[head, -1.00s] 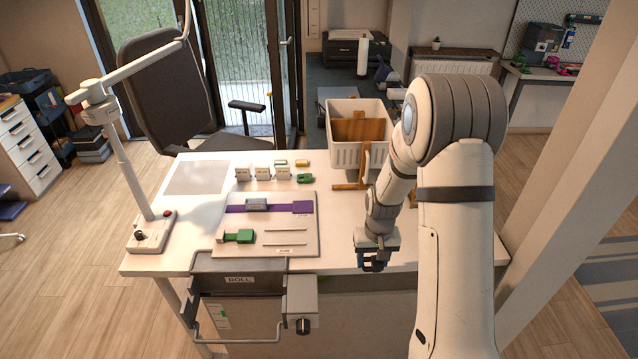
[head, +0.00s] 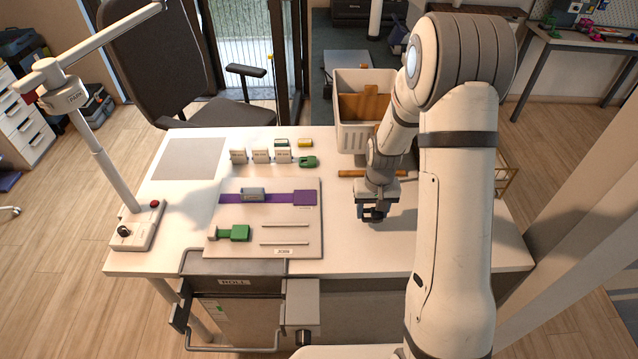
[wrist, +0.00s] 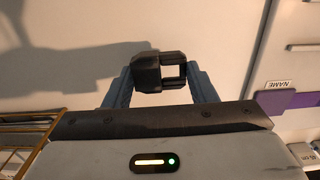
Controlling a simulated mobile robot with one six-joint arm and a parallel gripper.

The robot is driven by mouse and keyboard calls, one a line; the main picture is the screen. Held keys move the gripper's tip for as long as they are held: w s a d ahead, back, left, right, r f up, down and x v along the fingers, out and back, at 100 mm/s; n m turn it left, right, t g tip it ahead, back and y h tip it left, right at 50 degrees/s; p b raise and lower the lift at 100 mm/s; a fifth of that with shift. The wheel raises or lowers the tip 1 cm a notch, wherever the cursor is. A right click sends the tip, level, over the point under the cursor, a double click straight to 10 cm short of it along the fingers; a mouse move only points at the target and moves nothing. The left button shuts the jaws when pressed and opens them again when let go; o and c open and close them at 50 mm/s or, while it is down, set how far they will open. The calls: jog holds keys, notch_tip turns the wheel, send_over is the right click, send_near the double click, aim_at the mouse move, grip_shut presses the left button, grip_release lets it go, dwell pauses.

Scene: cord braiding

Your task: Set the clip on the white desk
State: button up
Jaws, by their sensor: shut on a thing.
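A small black clip (wrist: 149,72) sits between the two fingers of my gripper (wrist: 162,84) in the wrist view, with a square opening on its right side. My gripper is shut on it. In the head view my gripper (head: 371,212) is over the right part of the white desk (head: 350,245), to the right of the braiding board. The clip shows there only as a dark shape at the fingertips. I cannot tell exactly how high above the desk top it is; a shadow lies on the surface in the wrist view.
A pale board (head: 220,191) with a purple strap (head: 304,197) and a green piece (head: 240,233) lies left of my gripper. A white basket (head: 350,135) stands behind. A gold wire rack (wrist: 22,128) is near my gripper. Bare desk surrounds the fingertips.

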aim_at(373, 214)
notch_tip(373, 214, up, 5)
jog(key=shift+s+d+r+b, duration=0.1)
jog(key=shift+s+b, duration=0.05)
jog(key=shift+b, duration=0.25)
jog(key=shift+s+r, duration=0.1)
notch_tip(373, 214, down, 9)
jog(key=shift+f+p, duration=0.1)
jog(key=shift+p, duration=0.5)
jog(key=shift+f, duration=0.25)
jog(key=o, duration=0.9)
jog(key=shift+r, duration=0.1)
jog(key=shift+o, duration=0.2)
